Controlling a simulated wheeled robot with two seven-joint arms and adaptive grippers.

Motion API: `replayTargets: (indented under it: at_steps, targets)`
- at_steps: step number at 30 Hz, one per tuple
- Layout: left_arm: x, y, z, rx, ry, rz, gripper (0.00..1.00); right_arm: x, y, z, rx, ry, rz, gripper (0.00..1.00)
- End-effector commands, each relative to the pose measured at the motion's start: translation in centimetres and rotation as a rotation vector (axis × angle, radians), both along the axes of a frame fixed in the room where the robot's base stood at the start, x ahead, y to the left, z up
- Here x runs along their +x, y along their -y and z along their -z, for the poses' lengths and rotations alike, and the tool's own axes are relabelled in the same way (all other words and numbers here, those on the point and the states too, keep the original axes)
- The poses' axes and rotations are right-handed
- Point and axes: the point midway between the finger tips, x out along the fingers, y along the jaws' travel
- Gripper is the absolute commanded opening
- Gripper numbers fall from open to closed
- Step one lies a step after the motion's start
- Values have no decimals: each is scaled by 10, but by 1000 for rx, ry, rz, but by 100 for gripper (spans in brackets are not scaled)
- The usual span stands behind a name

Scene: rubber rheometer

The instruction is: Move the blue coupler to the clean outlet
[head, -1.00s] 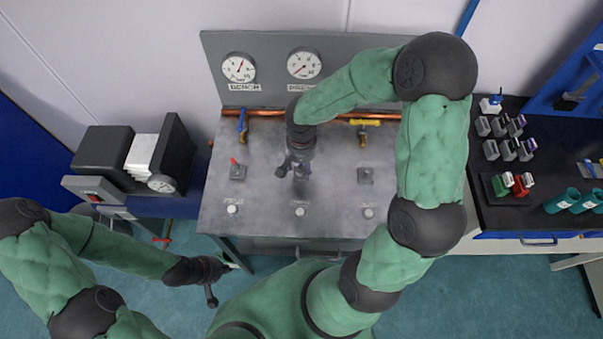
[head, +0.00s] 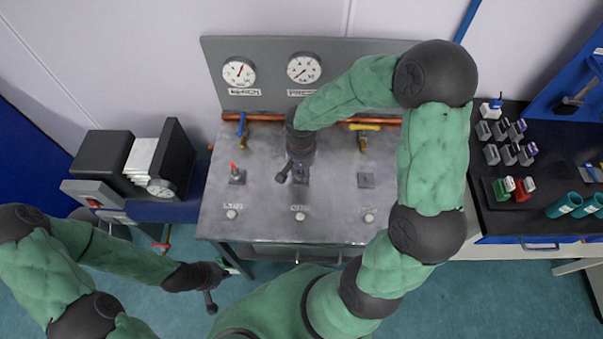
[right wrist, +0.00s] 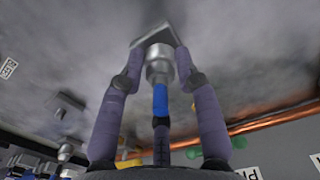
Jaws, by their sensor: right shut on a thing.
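The blue coupler (right wrist: 160,100), a blue sleeve with a silver metal end, stands between the fingers of my right gripper (right wrist: 160,62) in the right wrist view. The gripper is shut on it. The metal end points at a square grey outlet plate (right wrist: 153,36); I cannot tell whether it is seated or just off it. In the head view my right gripper (head: 300,168) is over the middle outlet (head: 301,178) and mostly hides the coupler. The left outlet (head: 237,178) carries a red-topped coupler; the right outlet (head: 366,180) is bare. My left gripper (head: 232,268) is low, left of the bench front; its opening is unclear.
Two gauges (head: 304,68) are on the back panel. A copper pipe (head: 270,117) bears a blue-handled valve (head: 242,125) and a yellow-handled valve (head: 364,128). White knobs (head: 300,216) line the bench front. A black side table (head: 500,225) with samples is at the right.

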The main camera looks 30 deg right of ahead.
Motion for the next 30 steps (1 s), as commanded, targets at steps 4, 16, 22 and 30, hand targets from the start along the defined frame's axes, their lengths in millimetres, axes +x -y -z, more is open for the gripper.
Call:
replayTargets:
  at_steps: [4,16,22,30]
  targets:
    - [0,0,-8,0,0,0,0,1,0,-12,0,1,0,0]
    - [0,0,-24,0,0,0,0,1,0,-36,0,2,0,0]
    - [0,0,-30,0,0,0,0,1,0,-44,0,1,0,0]
    - [0,0,-29,0,0,0,0,0,0,-43,-1,1,1,0]
